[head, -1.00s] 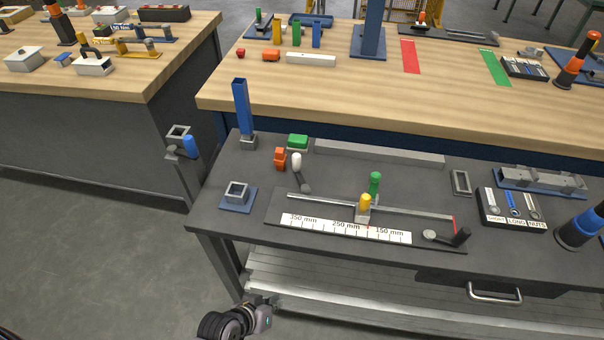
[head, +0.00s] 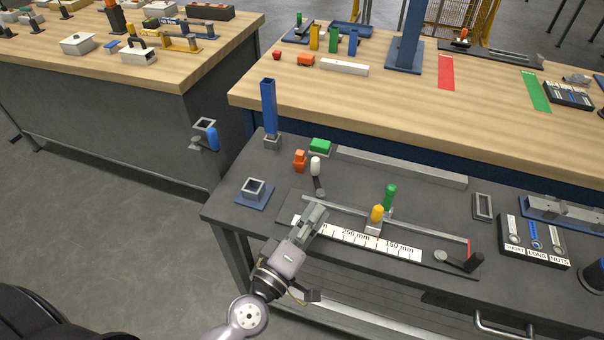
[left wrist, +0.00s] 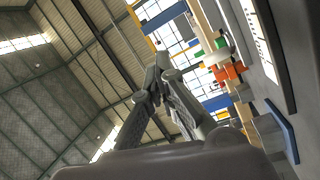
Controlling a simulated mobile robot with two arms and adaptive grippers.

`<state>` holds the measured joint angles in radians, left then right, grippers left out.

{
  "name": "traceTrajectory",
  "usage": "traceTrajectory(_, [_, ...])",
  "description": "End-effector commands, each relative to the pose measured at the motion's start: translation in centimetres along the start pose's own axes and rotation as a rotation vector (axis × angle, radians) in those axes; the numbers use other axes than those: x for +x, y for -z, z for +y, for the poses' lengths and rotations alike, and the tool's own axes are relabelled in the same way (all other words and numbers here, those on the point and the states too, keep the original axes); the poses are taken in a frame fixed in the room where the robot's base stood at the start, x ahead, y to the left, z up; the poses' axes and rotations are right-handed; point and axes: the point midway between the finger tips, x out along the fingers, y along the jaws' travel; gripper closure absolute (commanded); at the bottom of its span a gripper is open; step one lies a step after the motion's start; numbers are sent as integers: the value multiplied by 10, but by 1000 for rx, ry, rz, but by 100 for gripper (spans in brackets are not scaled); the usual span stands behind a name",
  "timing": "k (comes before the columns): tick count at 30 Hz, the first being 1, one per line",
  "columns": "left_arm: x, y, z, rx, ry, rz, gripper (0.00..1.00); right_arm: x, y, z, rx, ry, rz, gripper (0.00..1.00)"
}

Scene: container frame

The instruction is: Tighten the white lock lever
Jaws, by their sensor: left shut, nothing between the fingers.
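The white lock lever (head: 315,167) stands upright on its dark pivot arm near the left end of the grey bench, behind the measuring rail. My left gripper (head: 316,210) is over the left end of the scale, in front of the lever and apart from it. Its fingers are shut and empty; the left wrist view shows the fingertips (left wrist: 160,62) together. The gripper covers the left scale marking in the head view. My right gripper is not in view.
An orange block (head: 300,161) and a green block (head: 320,146) sit close beside and behind the lever. A yellow-knobbed slider (head: 377,215) and a green handle (head: 390,196) stand to the right. A square socket (head: 254,189) and a tall blue post (head: 269,108) are to the left.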

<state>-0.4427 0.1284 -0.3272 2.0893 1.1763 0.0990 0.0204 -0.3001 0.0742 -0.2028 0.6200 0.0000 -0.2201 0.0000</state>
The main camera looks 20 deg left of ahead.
Motion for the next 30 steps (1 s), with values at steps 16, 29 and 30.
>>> traceTrajectory(16, [1,64,-72,-314,164,413,100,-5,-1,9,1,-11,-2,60])
traceTrajectory(29, [81,95,-91,-314,163,410,100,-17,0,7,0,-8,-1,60])
traceTrajectory(30, [88,90,-91,-315,164,409,100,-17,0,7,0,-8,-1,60])
